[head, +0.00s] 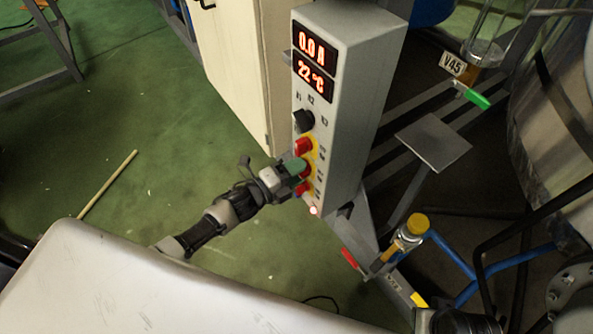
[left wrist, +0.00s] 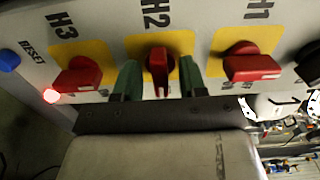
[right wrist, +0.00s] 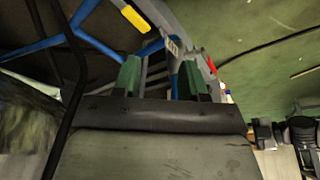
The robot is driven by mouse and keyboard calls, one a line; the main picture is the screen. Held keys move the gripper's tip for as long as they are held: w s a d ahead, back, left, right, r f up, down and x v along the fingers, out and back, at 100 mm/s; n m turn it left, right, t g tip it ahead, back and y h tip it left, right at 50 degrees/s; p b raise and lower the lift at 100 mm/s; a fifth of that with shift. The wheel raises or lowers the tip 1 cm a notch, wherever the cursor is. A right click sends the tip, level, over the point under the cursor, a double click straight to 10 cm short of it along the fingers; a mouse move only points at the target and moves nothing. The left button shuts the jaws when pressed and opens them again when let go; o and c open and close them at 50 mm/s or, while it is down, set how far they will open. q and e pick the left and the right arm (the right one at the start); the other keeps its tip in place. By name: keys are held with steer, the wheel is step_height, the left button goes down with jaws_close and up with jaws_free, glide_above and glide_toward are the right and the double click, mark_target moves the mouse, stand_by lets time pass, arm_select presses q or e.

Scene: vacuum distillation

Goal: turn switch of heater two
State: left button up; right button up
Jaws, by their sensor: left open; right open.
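The heater two switch, a red knob (left wrist: 158,66) on a yellow plate marked H2, sits in the middle of the left wrist view. Its handle points straight down in that picture, while the red knobs H3 (left wrist: 78,76) and H1 (left wrist: 250,66) lie more sideways. My left gripper (left wrist: 160,80) is open, with one green finger on each side of the H2 knob. Contact with the knob cannot be made out. In the head view this gripper (head: 297,168) is at the front of the grey control box (head: 352,90) and partly hides the switch. My right gripper (right wrist: 160,78) is open and empty.
The box displays (head: 314,60) read 0.0 A and 22 °C. A black knob (head: 303,121) sits above the red switches, and a red lamp (head: 313,211) glows below. Blue pipes (right wrist: 93,20) lie beyond my right gripper. Green floor (head: 120,110) is open at left.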

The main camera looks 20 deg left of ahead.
arm_select(q)
jaws_close()
arm_select(e)
steer(key=shift+w+f, duration=0.1)
arm_select(q)
steer(key=n+p, duration=0.2)
steer(key=n, duration=0.2)
steer(key=shift+r+n, duration=0.1)
steer(key=shift+n, duration=0.3)
steer(key=n+p, duration=0.2)
steer(key=n, duration=0.3)
steer(key=shift+n, duration=0.3)
steer(key=n, duration=0.3)
steer(key=shift+p, duration=0.4)
steer(key=shift+n, duration=2.2)
arm_select(e)
step_height(320, 180, down, 17)
steer(key=s+g, duration=0.1)
steer(key=s, duration=0.2)
steer(key=shift+d, duration=0.1)
steer(key=shift+s+f, duration=0.1)
steer(key=shift+f, duration=0.05)
